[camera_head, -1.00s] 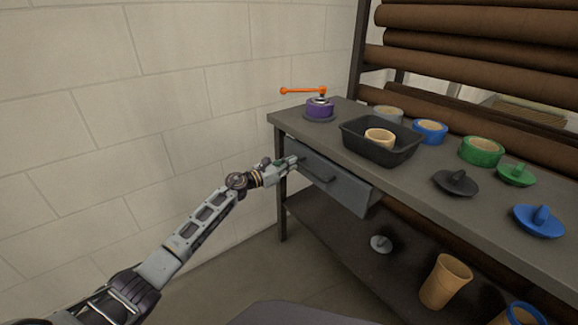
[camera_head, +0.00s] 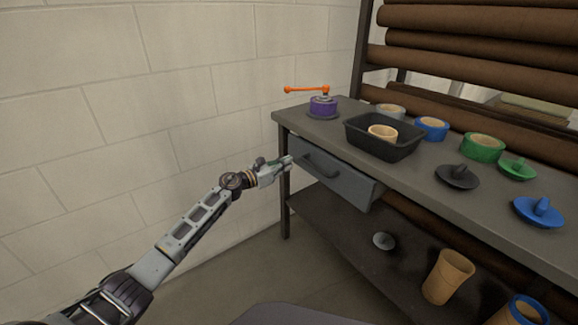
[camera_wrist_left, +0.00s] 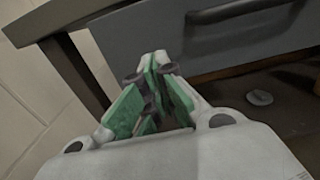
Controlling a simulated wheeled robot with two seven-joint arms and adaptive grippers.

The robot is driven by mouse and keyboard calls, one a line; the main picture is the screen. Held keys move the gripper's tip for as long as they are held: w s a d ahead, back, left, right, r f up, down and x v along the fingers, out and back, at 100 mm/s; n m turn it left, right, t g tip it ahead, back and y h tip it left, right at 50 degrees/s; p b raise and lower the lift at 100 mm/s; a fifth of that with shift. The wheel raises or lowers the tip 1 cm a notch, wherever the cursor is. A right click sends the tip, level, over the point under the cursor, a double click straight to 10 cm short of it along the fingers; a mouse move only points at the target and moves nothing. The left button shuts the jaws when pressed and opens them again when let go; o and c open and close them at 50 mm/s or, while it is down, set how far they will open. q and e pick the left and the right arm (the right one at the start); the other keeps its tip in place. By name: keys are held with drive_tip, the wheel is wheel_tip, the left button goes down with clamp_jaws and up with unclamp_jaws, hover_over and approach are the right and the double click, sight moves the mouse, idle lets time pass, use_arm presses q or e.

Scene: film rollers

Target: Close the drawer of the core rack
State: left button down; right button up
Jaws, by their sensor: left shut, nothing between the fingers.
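The core rack (camera_head: 300,125) is a grey bench with a dark frame against the wall. Its grey drawer (camera_head: 352,186) sits under the left part of the top, its front close to the top's front edge, with a little of its right end showing. A dark bar handle (camera_head: 320,165) runs across the front; it also shows in the left wrist view (camera_wrist_left: 235,11). My left gripper (camera_head: 289,161) is shut and empty at the drawer's left end, before the front. Its green-padded fingers (camera_wrist_left: 153,68) appear below the drawer front in the wrist view. I cannot tell whether they touch it. My right gripper is not in view.
A lower shelf (camera_head: 330,226) holds a tan tube (camera_head: 447,278). A pale block wall stands left.

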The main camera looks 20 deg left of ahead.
use_arm(q)
drive_tip(key=p+v, duration=0.2)
drive_tip(key=v, duration=0.7)
drive_tip(key=shift+s+a, duration=0.3)
idle(0.3)
idle(0.4)
